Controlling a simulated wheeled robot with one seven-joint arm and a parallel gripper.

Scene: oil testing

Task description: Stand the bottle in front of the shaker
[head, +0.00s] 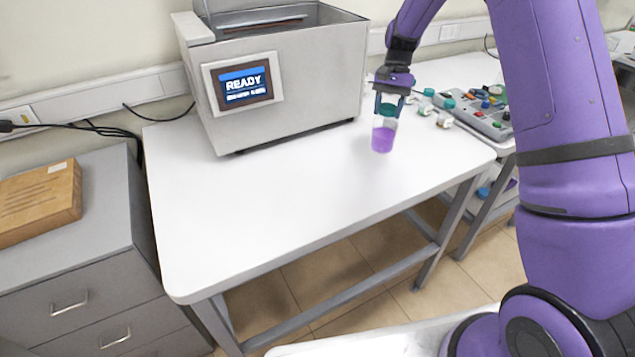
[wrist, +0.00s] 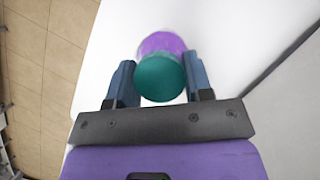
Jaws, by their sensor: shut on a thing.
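My gripper (head: 390,98) is shut on a bottle with purple liquid and a green cap. The bottle (head: 383,138) hangs upright near the right end of the white table; whether its base touches the top I cannot tell. In the wrist view the bottle's green cap (wrist: 161,77) sits between the two blue fingers of my gripper (wrist: 161,84). The shaker (head: 285,90) is a grey metal box with an open top and a screen reading READY. It stands at the back of the table, to the left of the bottle.
The white table (head: 240,205) is bare in front of the shaker. A second table on the right carries a grey tray (head: 485,122) and several small green-capped bottles.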

